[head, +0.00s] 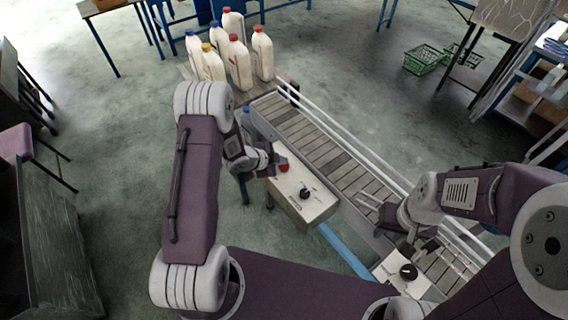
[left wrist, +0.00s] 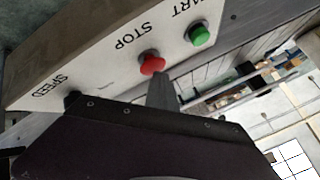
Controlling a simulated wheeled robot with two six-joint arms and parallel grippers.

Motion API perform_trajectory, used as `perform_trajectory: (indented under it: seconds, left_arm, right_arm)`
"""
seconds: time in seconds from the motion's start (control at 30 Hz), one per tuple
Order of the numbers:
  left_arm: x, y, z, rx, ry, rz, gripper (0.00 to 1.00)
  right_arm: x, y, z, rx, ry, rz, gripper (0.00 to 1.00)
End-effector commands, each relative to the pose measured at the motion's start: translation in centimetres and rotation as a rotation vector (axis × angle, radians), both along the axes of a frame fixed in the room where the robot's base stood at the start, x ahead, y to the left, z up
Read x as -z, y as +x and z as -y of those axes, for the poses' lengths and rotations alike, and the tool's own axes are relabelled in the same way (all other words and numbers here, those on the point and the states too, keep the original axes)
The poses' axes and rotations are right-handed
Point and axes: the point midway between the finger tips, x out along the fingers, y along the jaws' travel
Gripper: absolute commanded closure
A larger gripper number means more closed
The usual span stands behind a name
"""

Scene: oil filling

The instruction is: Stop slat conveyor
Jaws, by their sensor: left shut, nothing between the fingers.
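The conveyor's control box (head: 312,208) stands beside the slat conveyor (head: 310,143), with a red button (head: 284,168) and a black knob (head: 305,193) on its top. In the left wrist view the panel is marked STOP at the red button (left wrist: 152,63), START at the green button (left wrist: 199,34) and SPEED at the knob. My left gripper (head: 275,166) is shut and empty, its fingertip (left wrist: 158,86) right at the red button. I cannot tell whether it touches. My right gripper (head: 367,203) is over the near part of the conveyor, fingers apart and empty.
Several white bottles (head: 238,60) with red, blue and yellow caps stand at the conveyor's far end. A second box with a black knob (head: 408,271) is below my right gripper. Conveyor rails (head: 345,127) run along its far side. Green baskets (head: 423,58) lie on the floor.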

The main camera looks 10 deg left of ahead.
Motion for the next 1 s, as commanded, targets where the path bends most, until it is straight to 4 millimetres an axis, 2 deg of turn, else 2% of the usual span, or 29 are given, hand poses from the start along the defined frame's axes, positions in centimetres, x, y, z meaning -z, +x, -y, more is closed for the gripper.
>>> perform_trajectory:
  seconds: [0.23,0.63,1.0]
  left_arm:
    - [-1.6,0.0,0.0,-0.001,0.001,0.000,1.00]
    - [-1.9,0.0,0.0,0.000,0.000,0.000,1.00]
    - [-5.6,0.0,0.0,0.001,0.001,0.000,1.00]
  right_arm:
    - [-1.4,0.0,0.0,0.000,0.000,0.000,0.64]
    - [-1.6,0.0,0.0,0.000,0.000,0.000,0.64]
    - [-4.7,0.0,0.0,0.000,0.000,0.000,0.64]
